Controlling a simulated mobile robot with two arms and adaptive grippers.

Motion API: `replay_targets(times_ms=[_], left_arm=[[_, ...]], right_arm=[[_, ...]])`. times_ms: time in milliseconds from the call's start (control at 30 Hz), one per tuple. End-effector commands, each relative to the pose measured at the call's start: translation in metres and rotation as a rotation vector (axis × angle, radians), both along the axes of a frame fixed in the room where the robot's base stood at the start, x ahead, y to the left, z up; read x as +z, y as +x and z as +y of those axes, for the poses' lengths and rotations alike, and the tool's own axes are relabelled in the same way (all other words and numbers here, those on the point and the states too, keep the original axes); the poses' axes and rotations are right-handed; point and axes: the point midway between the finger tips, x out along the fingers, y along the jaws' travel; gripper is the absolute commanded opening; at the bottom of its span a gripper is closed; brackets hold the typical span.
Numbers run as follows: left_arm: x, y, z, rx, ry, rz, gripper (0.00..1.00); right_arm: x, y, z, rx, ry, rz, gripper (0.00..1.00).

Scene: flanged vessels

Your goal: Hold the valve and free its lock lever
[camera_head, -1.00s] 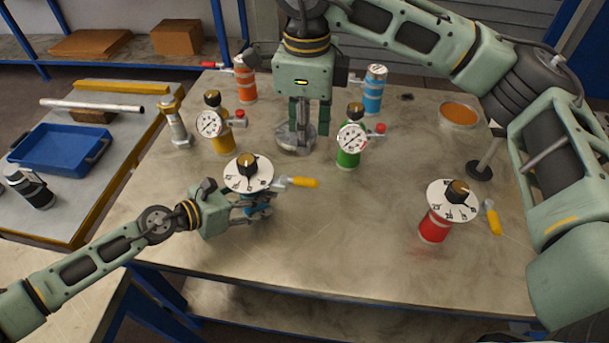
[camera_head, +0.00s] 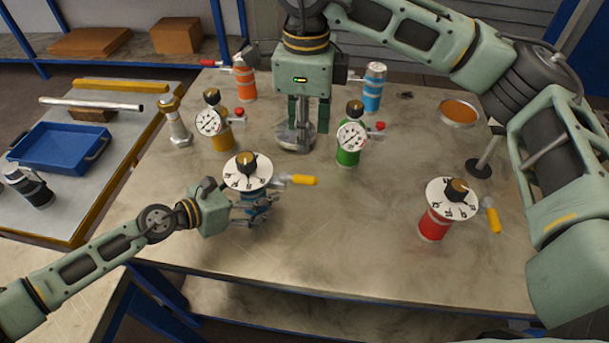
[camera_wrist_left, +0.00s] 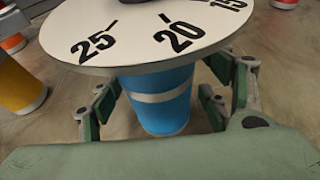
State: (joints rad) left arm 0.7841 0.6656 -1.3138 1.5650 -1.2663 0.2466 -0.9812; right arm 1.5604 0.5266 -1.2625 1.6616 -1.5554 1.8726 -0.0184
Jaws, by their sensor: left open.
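The blue valve (camera_head: 262,190) stands at the left front of the table under a white numbered dial (camera_head: 236,180) with a black knob. Its yellow-handled lever (camera_head: 302,180) points right. My left gripper (camera_head: 262,205) is open at the blue body, below the dial. In the left wrist view, the blue body (camera_wrist_left: 162,98) with a pale band stands between the two spread fingers (camera_wrist_left: 155,112), with gaps on both sides. My right gripper (camera_head: 312,118) points down at the table's middle, over a silver flanged part (camera_head: 293,140). Whether it grips this is unclear.
A red dial valve (camera_head: 434,224) stands at the right. Yellow (camera_head: 222,142) and green (camera_head: 348,157) gauge vessels stand behind the blue valve. Orange (camera_head: 245,82) and blue (camera_head: 373,95) vessels are at the back. The table's front middle (camera_head: 350,240) is clear.

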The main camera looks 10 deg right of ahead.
Motion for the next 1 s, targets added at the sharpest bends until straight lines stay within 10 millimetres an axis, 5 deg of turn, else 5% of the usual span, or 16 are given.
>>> replay_targets(times_ms=[167, 633, 1000], left_arm=[[0.004, -0.004, 0.010, 0.002, 0.000, 0.000, 0.71], [0.037, -0.042, 0.085, 0.002, 0.002, 0.003, 0.71], [0.046, -0.050, 0.099, -0.001, 0.000, 0.000, 0.71]], right_arm=[[0.000, 0.000, 0.000, 0.000, 0.000, 0.000, 0.35], [0.000, 0.000, 0.000, 0.000, 0.000, 0.000, 0.35], [0.000, 0.000, 0.000, 0.000, 0.000, 0.000, 0.35]])
